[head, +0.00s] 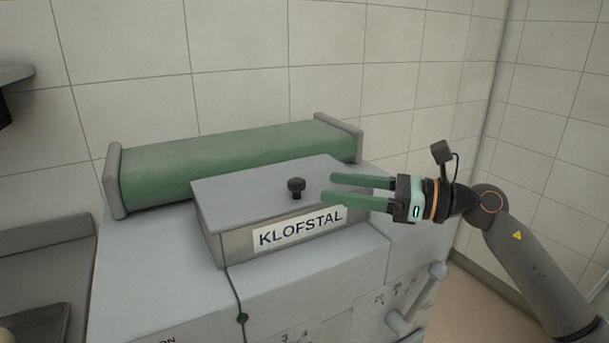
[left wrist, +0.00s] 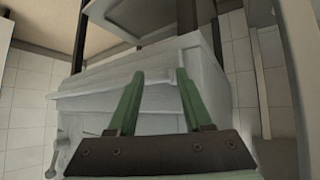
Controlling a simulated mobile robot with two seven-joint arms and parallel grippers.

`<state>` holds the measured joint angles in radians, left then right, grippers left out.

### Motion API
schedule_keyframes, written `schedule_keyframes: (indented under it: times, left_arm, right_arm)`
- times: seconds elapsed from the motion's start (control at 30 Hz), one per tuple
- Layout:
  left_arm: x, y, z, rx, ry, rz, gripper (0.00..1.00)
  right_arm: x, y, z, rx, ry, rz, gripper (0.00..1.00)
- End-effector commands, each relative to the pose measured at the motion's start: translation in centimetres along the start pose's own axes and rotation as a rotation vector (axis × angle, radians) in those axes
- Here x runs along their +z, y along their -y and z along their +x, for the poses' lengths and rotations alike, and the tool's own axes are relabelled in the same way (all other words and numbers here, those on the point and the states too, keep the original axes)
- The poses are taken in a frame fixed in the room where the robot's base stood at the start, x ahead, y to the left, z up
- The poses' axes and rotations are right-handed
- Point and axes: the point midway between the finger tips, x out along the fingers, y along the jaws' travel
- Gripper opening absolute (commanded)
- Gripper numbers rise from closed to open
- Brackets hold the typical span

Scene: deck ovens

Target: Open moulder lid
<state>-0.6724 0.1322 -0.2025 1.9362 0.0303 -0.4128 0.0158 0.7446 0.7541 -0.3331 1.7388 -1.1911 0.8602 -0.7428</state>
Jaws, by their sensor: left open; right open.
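The moulder (head: 160,262) is a grey machine with a green belt (head: 235,160) along its back. Its grey lid (head: 255,195) lies flat and closed on a box labelled KLOFSTAL, and a black knob (head: 296,187) stands on the lid. My right gripper (head: 325,192) is open and empty, its green fingers pointing left just right of the knob. The fingers look close to the knob but not around it; whether they touch the lid I cannot tell. My left gripper (left wrist: 158,85) shows only in the left wrist view, open and empty, in front of a pale grey machine body.
A tiled wall stands behind the moulder, with a corner at right. A grey basin or counter (head: 40,262) is at the left. A lever handle (head: 415,300) sticks out at the moulder's front right.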

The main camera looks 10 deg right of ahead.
Motion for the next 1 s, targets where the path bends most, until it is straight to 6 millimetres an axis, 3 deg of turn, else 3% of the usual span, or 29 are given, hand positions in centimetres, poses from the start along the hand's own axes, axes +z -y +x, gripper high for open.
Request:
schedule_keyframes:
  times: [0.1,0.3,0.73,1.0]
  left_arm:
    - [0.3,0.7,-0.6,-0.016,0.014,-0.002,0.50]
    - [-0.1,1.1,-1.0,-0.025,0.009,-0.003,0.50]
    - [-0.2,0.9,-1.1,-0.021,0.010,-0.002,0.50]
    - [-0.3,0.8,-1.1,-0.020,0.010,-0.002,0.50]
  right_arm:
    - [0.4,-0.1,2.5,0.003,0.003,0.002,0.69]
    - [0.2,0.0,5.3,0.001,0.002,0.002,0.69]
    - [0.0,0.0,6.4,-0.001,0.000,0.001,0.69]
    - [0.0,0.0,6.3,-0.001,0.000,0.001,0.39]
